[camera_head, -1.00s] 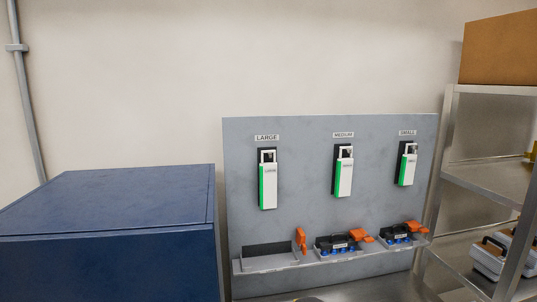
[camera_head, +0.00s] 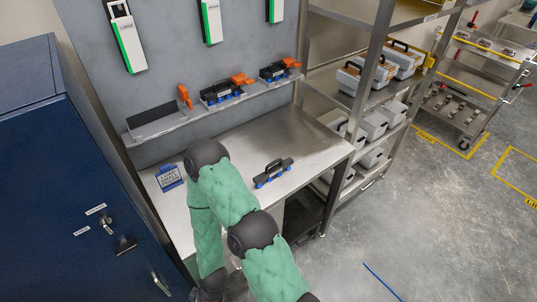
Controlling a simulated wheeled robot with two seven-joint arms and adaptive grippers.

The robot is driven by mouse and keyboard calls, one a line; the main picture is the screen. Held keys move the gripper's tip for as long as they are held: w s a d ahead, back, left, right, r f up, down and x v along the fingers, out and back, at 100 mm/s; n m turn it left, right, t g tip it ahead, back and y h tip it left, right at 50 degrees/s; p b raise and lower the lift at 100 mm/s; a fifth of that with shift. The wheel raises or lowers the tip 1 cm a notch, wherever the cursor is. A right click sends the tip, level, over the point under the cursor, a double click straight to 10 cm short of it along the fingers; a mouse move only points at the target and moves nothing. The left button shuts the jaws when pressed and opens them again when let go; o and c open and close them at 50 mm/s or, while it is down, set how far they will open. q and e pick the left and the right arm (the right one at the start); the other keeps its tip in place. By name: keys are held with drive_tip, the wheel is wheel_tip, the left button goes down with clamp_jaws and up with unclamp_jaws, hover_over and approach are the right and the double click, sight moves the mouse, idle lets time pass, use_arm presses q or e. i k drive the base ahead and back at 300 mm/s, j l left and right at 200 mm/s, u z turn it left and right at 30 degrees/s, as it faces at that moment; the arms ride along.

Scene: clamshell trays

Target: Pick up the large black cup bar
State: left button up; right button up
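A black bar with a handle on top and blue cups underneath (camera_head: 273,172) lies on the steel worktop (camera_head: 300,142), near its front right part; I take it as the large black cup bar. Nothing is holding it. One of my green arms reaches up over the worktop's front left part, bends, and comes back down, left of the bar and apart from it. Neither gripper's fingers show.
A blue tag or small sign (camera_head: 169,177) is on the worktop's left. A wall ledge (camera_head: 187,117) holds two similar black bars (camera_head: 221,92) (camera_head: 274,71) with orange parts. A blue cabinet (camera_head: 60,160) stands left; steel shelves (camera_head: 372,60) with grey cases stand right.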

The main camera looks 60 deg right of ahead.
sight(276, 170)
drive_tip(key=k+l+z, duration=0.15)
drive_tip(key=z, duration=0.2)
drive_tip(key=k+l+z, duration=0.2)
drive_tip(key=z, duration=0.2)
drive_tip(key=k+z, duration=0.1)
drive_tip(key=z, duration=0.75)
